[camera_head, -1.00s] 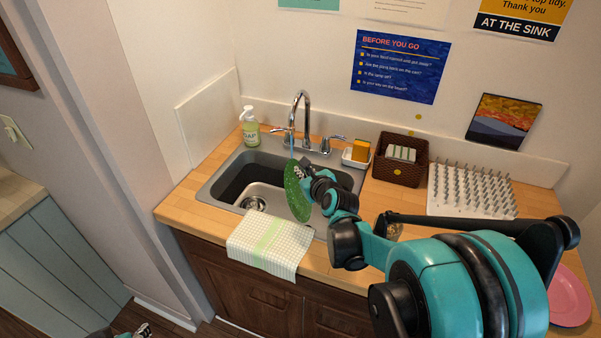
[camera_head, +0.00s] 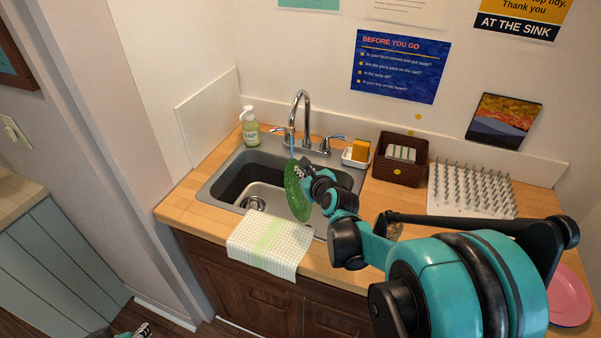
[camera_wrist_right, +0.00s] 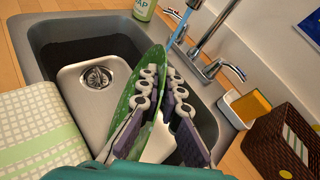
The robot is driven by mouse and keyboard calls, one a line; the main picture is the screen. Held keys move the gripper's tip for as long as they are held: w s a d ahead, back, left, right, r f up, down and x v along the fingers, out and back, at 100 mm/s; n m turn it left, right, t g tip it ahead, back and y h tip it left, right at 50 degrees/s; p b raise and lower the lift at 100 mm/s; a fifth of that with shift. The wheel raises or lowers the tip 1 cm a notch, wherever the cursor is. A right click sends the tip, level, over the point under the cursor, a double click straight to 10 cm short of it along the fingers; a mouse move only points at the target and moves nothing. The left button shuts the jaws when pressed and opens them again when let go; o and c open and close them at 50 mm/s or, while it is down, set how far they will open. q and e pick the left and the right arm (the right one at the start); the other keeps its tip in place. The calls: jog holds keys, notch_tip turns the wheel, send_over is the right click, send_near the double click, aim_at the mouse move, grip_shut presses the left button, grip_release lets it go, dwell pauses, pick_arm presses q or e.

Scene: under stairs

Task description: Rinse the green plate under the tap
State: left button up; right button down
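The green plate (camera_head: 297,190) is tilted steeply on edge over the sink (camera_head: 232,172). My right gripper (camera_head: 304,174) is shut on it; the right wrist view shows the plate (camera_wrist_right: 146,84) between the gripper's fingers (camera_wrist_right: 160,95). The tap (camera_head: 304,108) stands at the back of the sink. A blue stream of water (camera_head: 291,142) comes down from its spout and meets the plate's upper edge in the head view. The water also shows in the right wrist view (camera_wrist_right: 182,22). My left gripper (camera_head: 138,331) is at the bottom edge, mostly cut off.
A soap bottle (camera_head: 250,128) stands at the back left. A sponge holder (camera_head: 356,156), brown basket (camera_head: 400,160) and spiked drying rack (camera_head: 470,192) are right of the sink. A checked towel (camera_head: 268,243) hangs over the front edge. A pink plate (camera_head: 570,298) lies far right.

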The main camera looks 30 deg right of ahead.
jog(key=s+a+r+p, duration=0.3)
jog(key=s+r+p, duration=0.1)
dwell(0.5)
jog(key=shift+r+p, duration=0.1)
jog(key=shift+p, duration=0.2)
dwell(0.4)
